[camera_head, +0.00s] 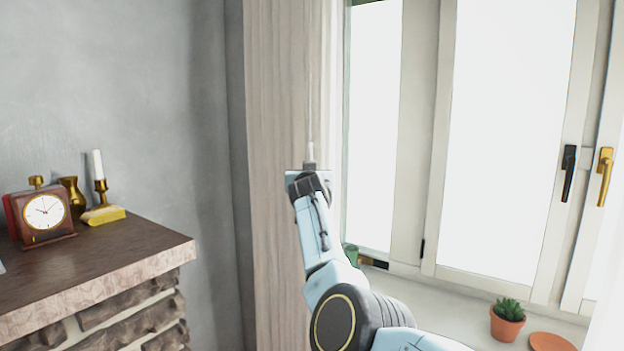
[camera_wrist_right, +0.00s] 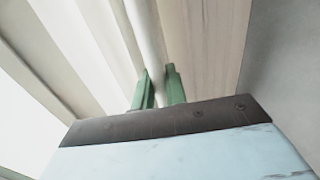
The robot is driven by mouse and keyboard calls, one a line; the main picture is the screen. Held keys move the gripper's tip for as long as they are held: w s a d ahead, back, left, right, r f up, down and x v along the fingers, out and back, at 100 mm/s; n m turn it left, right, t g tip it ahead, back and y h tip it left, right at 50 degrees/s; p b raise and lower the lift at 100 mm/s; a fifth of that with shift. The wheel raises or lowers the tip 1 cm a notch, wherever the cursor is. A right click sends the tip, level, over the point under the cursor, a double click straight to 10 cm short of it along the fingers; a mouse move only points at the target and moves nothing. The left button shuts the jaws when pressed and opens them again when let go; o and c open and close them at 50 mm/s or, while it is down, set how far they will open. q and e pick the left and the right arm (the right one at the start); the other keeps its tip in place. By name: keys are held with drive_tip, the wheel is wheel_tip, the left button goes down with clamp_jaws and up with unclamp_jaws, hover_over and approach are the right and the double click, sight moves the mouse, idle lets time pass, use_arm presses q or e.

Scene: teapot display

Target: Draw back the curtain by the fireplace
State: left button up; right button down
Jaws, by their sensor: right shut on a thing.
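The curtain (camera_head: 272,200) is pale and striped and hangs in folds between the grey wall and the window. It is gathered in a narrow band left of the glass. A thin pale rod (camera_head: 310,100) hangs along its front edge. My right gripper (camera_head: 310,166) is at the curtain, at the lower visible part of the rod. In the right wrist view, its green fingers (camera_wrist_right: 159,75) are shut on the pale rod (camera_wrist_right: 147,38), with curtain folds (camera_wrist_right: 208,40) behind. The fingertips are partly hidden in the head view. My left gripper is not in view.
The fireplace mantel (camera_head: 110,262) stands at left with a clock (camera_head: 43,213), a brass vase (camera_head: 72,197) and a candlestick (camera_head: 100,190). The window (camera_head: 500,140) has a black handle (camera_head: 568,173) and a gold one (camera_head: 604,176). A potted succulent (camera_head: 507,322) stands on the sill.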

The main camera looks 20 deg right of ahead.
drive_tip(key=c, duration=1.5)
unclamp_jaws()
drive_tip(key=shift+s, duration=0.1)
drive_tip(key=shift+v, duration=6.65)
